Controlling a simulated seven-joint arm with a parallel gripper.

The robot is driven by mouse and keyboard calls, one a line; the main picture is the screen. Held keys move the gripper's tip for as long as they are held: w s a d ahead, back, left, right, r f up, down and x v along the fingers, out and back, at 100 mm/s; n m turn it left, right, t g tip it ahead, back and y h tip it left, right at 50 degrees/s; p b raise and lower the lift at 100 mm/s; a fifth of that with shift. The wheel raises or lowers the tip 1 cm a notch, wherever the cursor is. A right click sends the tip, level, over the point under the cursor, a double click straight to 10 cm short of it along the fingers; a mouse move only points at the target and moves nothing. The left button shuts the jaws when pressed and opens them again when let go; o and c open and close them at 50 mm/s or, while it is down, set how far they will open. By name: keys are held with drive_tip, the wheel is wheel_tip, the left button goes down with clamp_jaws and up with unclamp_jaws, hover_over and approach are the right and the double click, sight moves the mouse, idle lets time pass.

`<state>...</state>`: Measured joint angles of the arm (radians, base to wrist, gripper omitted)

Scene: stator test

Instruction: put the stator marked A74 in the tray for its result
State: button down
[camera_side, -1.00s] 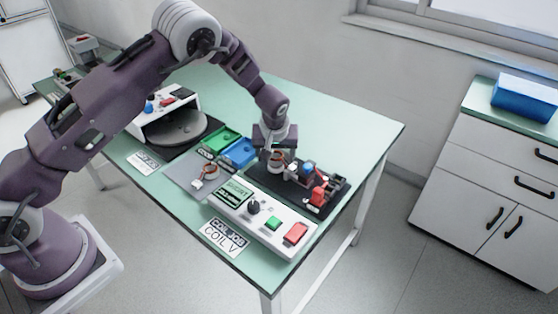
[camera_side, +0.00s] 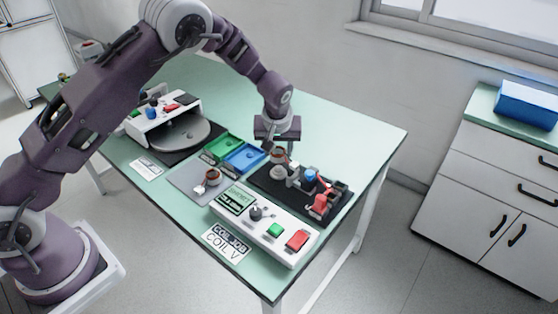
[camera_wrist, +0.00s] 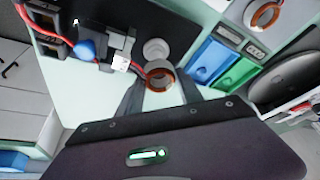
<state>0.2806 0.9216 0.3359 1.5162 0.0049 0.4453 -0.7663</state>
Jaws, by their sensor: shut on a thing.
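My gripper (camera_side: 279,148) is shut on a stator (camera_wrist: 161,77), a pale ring with copper winding. In the wrist view the stator is between the two fingertips. In the side view it is just above a pale round post (camera_side: 278,172) on the black test fixture. No A74 mark is readable on it. A second copper-wound stator (camera_side: 212,176) sits on the grey mat (camera_side: 184,181), with a small white piece beside it. The green tray (camera_side: 222,145) and the blue tray (camera_side: 245,157) stand side by side left of my gripper, and look empty.
The black fixture (camera_side: 262,182) carries a blue knob (camera_side: 310,176), red parts and wires. In front is a white control box (camera_side: 265,225) with a green screen (camera_side: 236,199), which seems to read SHORT. A turntable (camera_side: 180,132) is at the left. The back of the table is clear.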

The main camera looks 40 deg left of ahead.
wheel_tip(320, 180, up, 5)
drive_tip(key=w+a+f+m+h, duration=0.1)
drive_tip(key=a+f+m+h, duration=0.1)
drive_tip(key=a+m, duration=0.5)
drive_tip(key=a+f+m+h, duration=0.2)
drive_tip(key=a+m+h, duration=0.1)
drive_tip(key=a+m, duration=0.35)
drive_tip(key=shift+m, duration=0.45)
drive_tip(key=shift+s+x, duration=0.2)
drive_tip(key=shift+x, duration=0.85)
drive_tip(key=shift+s+x, duration=0.2)
drive_tip(key=shift+x, duration=0.8)
drive_tip(key=shift+a+f, duration=0.2)
drive_tip(key=shift+f, duration=0.1)
drive_tip(key=shift+f, duration=0.85)
drive_tip(key=shift+f, duration=0.1)
drive_tip(key=shift+f, duration=0.3)
